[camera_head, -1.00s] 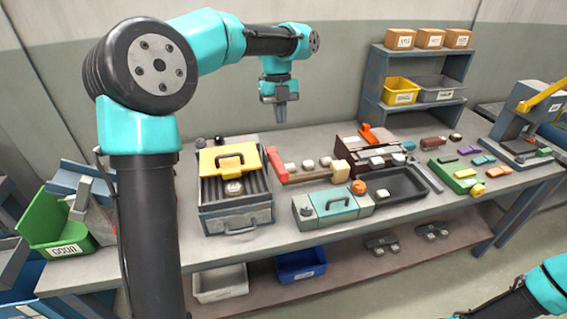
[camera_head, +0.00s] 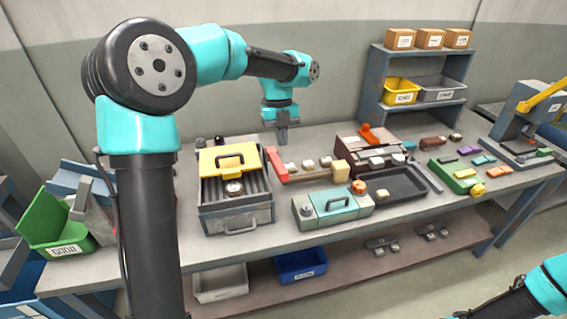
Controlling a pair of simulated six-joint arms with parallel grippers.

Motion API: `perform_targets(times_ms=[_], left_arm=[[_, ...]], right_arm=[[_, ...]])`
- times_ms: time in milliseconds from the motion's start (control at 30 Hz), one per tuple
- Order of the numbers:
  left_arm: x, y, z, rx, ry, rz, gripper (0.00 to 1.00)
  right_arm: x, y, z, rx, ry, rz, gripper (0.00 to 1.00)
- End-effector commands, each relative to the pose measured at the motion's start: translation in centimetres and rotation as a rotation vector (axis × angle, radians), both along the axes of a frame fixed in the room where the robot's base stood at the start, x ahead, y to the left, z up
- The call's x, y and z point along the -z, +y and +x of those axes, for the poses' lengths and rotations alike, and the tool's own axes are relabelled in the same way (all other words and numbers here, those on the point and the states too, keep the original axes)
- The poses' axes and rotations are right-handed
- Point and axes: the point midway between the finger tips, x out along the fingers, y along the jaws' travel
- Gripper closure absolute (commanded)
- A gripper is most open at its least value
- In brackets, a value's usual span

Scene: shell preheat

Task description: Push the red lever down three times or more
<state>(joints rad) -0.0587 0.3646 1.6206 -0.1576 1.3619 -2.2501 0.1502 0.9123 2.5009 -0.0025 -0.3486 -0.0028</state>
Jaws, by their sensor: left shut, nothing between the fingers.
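The red lever (camera_head: 277,166) lies on the workbench right of the grey toolbox, with a wooden block (camera_head: 341,171) at the right end of its bar. My left gripper (camera_head: 282,143) is shut and empty, pointing down. In the picture its fingertips are just above the red end of the lever; I cannot tell whether they touch it. My right arm shows only at the lower right corner, and its gripper is out of view.
The grey toolbox (camera_head: 237,218) with a yellow lid stands left of the lever. A teal-topped case (camera_head: 333,204) is in front of it, and a black tray (camera_head: 402,186) is to the right. A shelf (camera_head: 372,85) with bins and boxes stands behind.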

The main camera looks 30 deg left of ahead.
Motion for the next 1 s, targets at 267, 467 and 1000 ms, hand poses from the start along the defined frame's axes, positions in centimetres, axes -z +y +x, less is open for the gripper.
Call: perform_targets(times_ms=[267, 467, 1000], left_arm=[[4.7, -0.9, -1.0, 0.002, 0.004, 0.0, 1.0], [6.8, -1.3, -1.4, 0.001, 0.001, 0.0, 1.0], [7.5, -1.7, -1.4, 0.006, -0.007, 0.01, 1.0]], right_arm=[[0.0, 0.0, 0.0, 0.0, 0.0, 0.0, 0.57], [0.0, 0.0, 0.0, 0.0, 0.0, 0.0, 0.57], [0.0, 0.0, 0.0, 0.0, 0.0, 0.0, 0.57]])
